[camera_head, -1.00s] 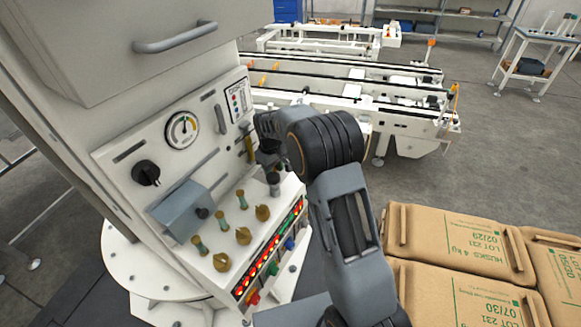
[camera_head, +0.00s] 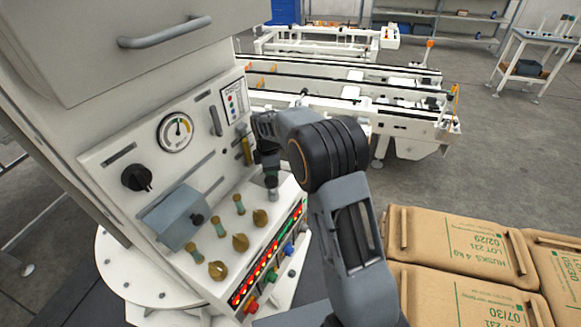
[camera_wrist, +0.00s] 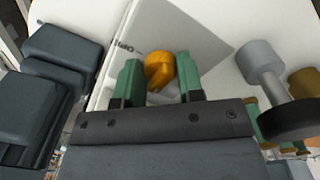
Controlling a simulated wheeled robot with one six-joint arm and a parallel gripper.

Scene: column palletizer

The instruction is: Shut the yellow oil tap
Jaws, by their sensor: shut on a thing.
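The yellow oil tap (camera_wrist: 160,70) shows in the wrist view as an orange-yellow knob by a pale plate with dark lettering. My gripper (camera_wrist: 160,80) has its green fingertips on either side of the knob and is shut on it. The right fingertip lies close against the knob; the contact on the left is less clear. In the head view my gripper (camera_head: 267,160) is at the right part of the white control panel (camera_head: 125,172), and the tap is hidden behind it. How far the tap is turned cannot be told.
A grey post with a black collar (camera_wrist: 262,62) stands close right of my gripper. Brass knobs (camera_head: 240,242), a grey-blue box (camera_head: 176,217), a gauge (camera_head: 175,132) and lit buttons (camera_head: 262,270) crowd the panel. Cardboard-coloured sacks (camera_head: 460,245) lie at right; a conveyor (camera_head: 400,125) stands behind.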

